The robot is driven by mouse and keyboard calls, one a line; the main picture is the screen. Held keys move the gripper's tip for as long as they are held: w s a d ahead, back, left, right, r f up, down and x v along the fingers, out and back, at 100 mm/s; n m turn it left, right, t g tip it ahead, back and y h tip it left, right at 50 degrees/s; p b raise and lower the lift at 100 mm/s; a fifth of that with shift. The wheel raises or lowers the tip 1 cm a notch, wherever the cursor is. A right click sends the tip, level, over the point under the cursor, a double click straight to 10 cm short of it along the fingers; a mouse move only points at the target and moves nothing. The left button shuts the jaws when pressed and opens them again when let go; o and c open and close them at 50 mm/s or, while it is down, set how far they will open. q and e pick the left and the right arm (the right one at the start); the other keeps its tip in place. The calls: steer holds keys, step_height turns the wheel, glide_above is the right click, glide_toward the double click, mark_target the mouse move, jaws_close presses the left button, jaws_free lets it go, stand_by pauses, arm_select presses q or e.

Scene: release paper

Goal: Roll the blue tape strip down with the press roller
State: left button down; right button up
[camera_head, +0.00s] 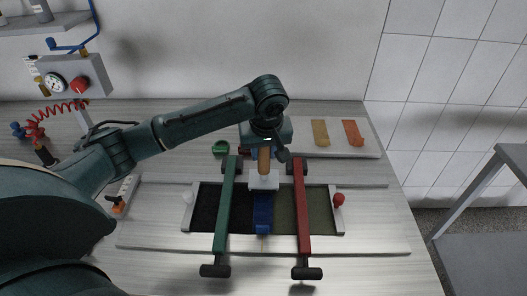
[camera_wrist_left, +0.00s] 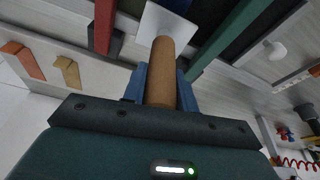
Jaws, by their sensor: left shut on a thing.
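The blue tape strip (camera_head: 263,210) lies over the seam between a black sheet (camera_head: 207,205) and an olive sheet (camera_head: 284,212). The press roller has a wooden handle (camera_head: 264,161) and a white head (camera_head: 264,181). My left gripper (camera_head: 265,151) is shut on the handle, with the head pointing down at the far end of the strip. I cannot tell whether the head touches the strip. In the left wrist view, the handle (camera_wrist_left: 162,72) stands between the fingers and the white head (camera_wrist_left: 166,24) is beyond it. My right gripper is not in view.
A green bar (camera_head: 225,207) and a red bar (camera_head: 302,207) cross the framed sheets on either side of the strip. A red knob (camera_head: 338,199) sits at the right end. Yellow (camera_head: 320,133) and orange (camera_head: 353,133) strips lie on a tray behind. A green ring (camera_head: 221,148) is nearby.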

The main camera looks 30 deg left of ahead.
arm_select(q)
steer(key=shift+s+f, duration=0.1)
stand_by(0.3)
steer(key=shift+s+d, duration=0.25)
steer(key=shift+s, duration=0.25)
steer(key=shift+s+d, duration=0.25)
steer(key=shift+s, duration=0.35)
steer(key=s, duration=0.1)
steer(key=s+d, duration=0.1)
steer(key=s, duration=0.1)
steer(key=shift+d, duration=0.3)
stand_by(0.6)
step_height(320, 180, up, 7)
stand_by(0.7)
stand_by(0.4)
